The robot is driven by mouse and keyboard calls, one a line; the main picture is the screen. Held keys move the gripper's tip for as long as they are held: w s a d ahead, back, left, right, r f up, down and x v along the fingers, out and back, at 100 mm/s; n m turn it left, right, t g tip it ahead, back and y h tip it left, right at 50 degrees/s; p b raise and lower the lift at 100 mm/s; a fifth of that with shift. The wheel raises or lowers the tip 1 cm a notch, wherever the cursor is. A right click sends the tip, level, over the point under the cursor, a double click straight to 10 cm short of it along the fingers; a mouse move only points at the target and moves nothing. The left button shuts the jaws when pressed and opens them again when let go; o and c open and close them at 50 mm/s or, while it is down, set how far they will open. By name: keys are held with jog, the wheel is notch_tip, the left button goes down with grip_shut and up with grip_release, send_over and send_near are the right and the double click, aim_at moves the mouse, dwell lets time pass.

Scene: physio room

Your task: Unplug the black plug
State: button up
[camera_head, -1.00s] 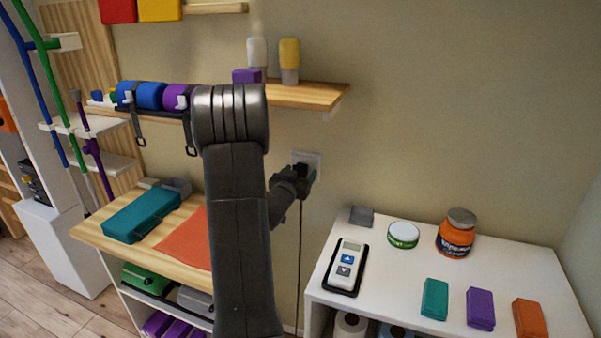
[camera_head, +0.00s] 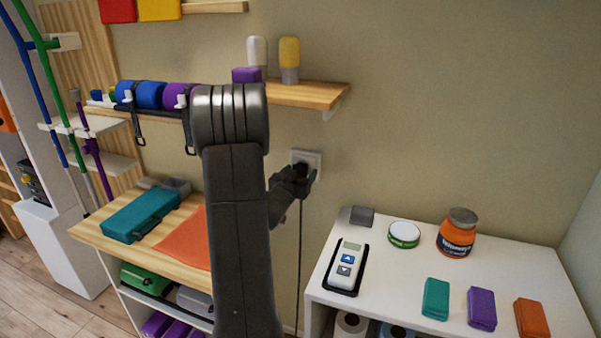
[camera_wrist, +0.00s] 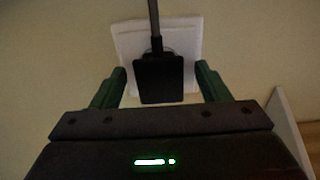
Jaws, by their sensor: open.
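The black plug (camera_wrist: 159,78) sits in the white wall socket (camera_wrist: 188,32), with its cord running away from it toward the top of the wrist view. In the head view the socket (camera_head: 313,157) is on the wall right of my arm, and the plug there is mostly hidden by my gripper (camera_head: 305,182). In the wrist view my gripper (camera_wrist: 160,85) is open, with one green finger on each side of the plug. A gap shows between each finger and the plug.
The black cord (camera_head: 299,255) hangs down the wall. A white cabinet (camera_head: 400,285) at right bears a remote-like device (camera_head: 346,266), jars and coloured blocks. A wooden shelf (camera_head: 305,94) is above the socket. A wooden-topped unit (camera_head: 175,255) stands at left.

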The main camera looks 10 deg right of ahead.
aim_at(299, 173)
jog(key=shift+c, duration=0.2)
jog(key=c, duration=1.4)
jog(key=shift+o, duration=0.2)
jog(key=shift+b+v, duration=0.7)
jog(key=shift+v, duration=2.3)
